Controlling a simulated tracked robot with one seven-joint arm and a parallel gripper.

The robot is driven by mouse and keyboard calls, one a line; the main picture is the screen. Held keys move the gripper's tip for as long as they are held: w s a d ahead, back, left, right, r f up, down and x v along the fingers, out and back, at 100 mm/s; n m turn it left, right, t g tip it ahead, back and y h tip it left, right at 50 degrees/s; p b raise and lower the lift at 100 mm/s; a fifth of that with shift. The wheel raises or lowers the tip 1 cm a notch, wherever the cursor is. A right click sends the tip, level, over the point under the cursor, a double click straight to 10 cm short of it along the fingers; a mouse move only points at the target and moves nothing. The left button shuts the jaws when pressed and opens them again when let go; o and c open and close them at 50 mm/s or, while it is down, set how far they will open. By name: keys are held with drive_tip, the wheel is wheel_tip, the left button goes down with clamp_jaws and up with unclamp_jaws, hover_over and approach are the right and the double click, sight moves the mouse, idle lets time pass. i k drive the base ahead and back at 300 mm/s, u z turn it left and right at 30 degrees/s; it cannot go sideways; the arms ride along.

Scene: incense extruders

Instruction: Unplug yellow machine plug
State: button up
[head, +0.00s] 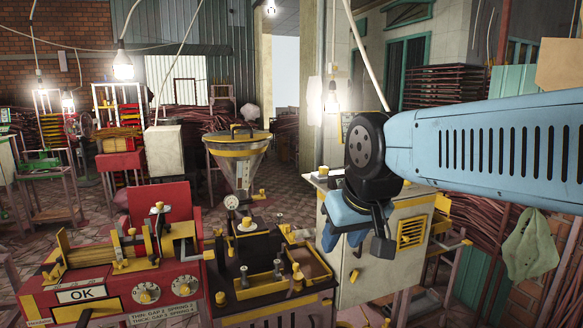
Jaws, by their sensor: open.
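A machine with a dark top and yellow trim (262,285) stands at the lower centre. Behind it rises a clear funnel-shaped hopper (240,155) with a yellow rim. No yellow plug can be told apart for certain among the many small yellow parts. My arm comes in from the right, and my gripper (358,242) hangs pointing down in front of the cream cabinet (396,262), right of the dark machine. It is open, and nothing shows held in it. The arm's end and gripper hide part of the cabinet's front and top.
The cabinet has a yellow vent (411,232). Bulbs hang on cables, one lit bulb (123,68) at upper left. Incense racks (448,85) stand behind; a green cloth (530,247) hangs at right.

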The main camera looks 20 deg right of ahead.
sight(322, 170)
drive_tip(key=z, duration=0.15)
drive_tip(key=i, duration=1.5)
drive_tip(key=z, duration=0.5)
